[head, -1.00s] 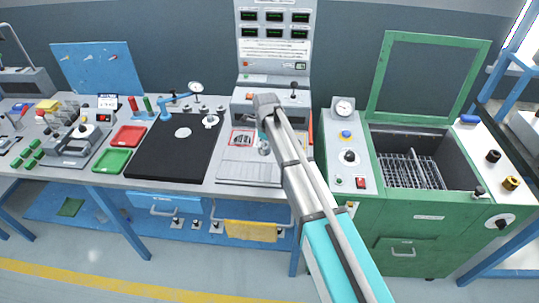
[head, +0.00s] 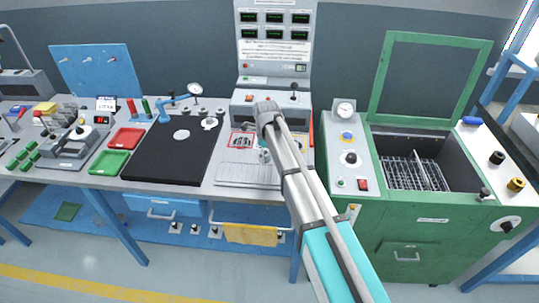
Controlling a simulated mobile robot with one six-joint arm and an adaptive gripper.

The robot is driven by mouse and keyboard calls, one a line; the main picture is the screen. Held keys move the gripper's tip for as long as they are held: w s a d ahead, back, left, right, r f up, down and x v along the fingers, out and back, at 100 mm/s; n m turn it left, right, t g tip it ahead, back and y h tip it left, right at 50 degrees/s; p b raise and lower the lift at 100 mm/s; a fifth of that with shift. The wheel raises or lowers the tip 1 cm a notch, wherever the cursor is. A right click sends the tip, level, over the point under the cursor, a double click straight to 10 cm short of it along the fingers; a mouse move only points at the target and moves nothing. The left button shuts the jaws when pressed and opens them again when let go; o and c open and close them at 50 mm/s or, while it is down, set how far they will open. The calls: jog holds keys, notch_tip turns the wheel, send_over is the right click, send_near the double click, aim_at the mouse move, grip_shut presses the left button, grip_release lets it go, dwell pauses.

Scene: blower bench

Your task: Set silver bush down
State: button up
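My arm reaches up from the lower right to the test station at the back of the bench. My gripper (head: 264,154) is mostly hidden behind my own wrist, low over the station's front. I cannot tell whether its fingers are open or shut. I cannot make out a silver bush in or near it. A small red-framed spot with grey parts (head: 241,141) lies just left of the gripper, above a pale ribbed plate (head: 245,174). On the black mat (head: 170,160) are a pale round disc (head: 181,135) and a light ring-shaped piece (head: 209,123).
A blue dial-gauge stand (head: 172,99) rises behind the mat. Red (head: 126,138) and green (head: 109,162) trays lie left of it. The display panel (head: 274,40) stands behind my wrist. A green machine with an open lid (head: 430,70) and wire rack is at right.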

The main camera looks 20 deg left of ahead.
jog(key=shift+o, duration=0.7)
jog(key=shift+r, duration=0.2)
notch_tip(320, 180, up, 12)
jog(key=p, duration=1.2)
dwell(0.5)
jog(key=s+d+n, duration=0.2)
jog(key=d+n, duration=0.2)
jog(key=d, duration=0.8)
jog(key=s+d+n, duration=0.2)
jog(key=d+n, duration=0.3)
jog(key=d, duration=0.6)
jog(key=s+d+n, duration=0.5)
jog(key=s+d, duration=0.1)
jog(key=d, duration=0.4)
jog(key=s+d+n, duration=0.5)
jog(key=s+d, duration=0.1)
jog(key=d, duration=0.4)
jog(key=shift+d+n, duration=0.25)
jog(key=shift+n, duration=0.15)
